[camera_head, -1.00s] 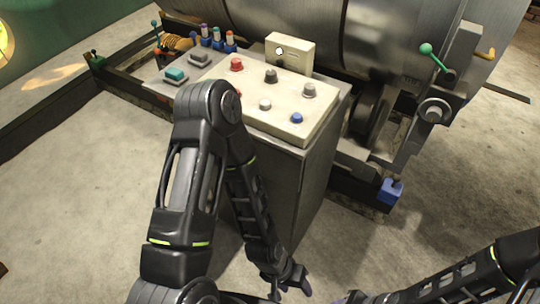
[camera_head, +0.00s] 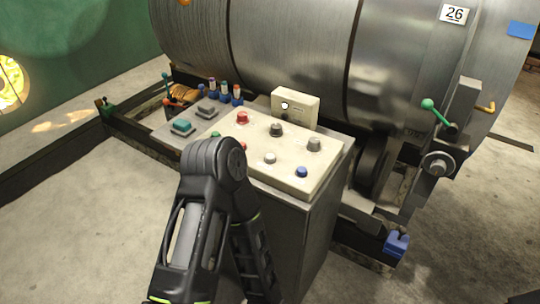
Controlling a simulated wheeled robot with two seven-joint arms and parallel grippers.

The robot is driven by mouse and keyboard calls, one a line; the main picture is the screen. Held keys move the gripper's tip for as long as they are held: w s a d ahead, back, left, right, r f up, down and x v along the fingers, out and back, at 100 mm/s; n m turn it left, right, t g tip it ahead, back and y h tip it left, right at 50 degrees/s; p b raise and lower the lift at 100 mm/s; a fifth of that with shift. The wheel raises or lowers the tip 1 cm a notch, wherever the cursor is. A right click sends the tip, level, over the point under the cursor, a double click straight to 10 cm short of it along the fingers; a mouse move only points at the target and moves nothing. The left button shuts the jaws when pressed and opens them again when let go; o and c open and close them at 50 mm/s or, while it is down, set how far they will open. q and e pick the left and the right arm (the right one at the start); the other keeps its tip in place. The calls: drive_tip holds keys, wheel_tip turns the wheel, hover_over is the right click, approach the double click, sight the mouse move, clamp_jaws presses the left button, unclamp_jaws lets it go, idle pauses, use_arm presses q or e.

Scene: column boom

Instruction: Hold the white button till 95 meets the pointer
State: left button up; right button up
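The control panel (camera_head: 255,175) is a cream slab on a grey cabinet. A small whitish button (camera_head: 270,157) sits near its middle, left of a blue button (camera_head: 302,171). A second white round spot (camera_head: 285,105) is on the upright cream box at the panel's back; I cannot tell whether it is a button or a lamp. The big metal drum (camera_head: 290,50) carries a plate reading 26 (camera_head: 454,14). No 95 shows. An orange-yellow piece (camera_head: 486,107) juts out beside the drum at right; I cannot tell if it is the pointer. Neither gripper is in view; my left arm covers the panel's front left.
Red (camera_head: 242,117), dark and grey knobs share the panel. Teal (camera_head: 182,126) and grey buttons sit on a side plate at left. A green-knobbed lever (camera_head: 428,104) and a blue block (camera_head: 397,244) are at right. The concrete floor (camera_head: 80,220) is open at left.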

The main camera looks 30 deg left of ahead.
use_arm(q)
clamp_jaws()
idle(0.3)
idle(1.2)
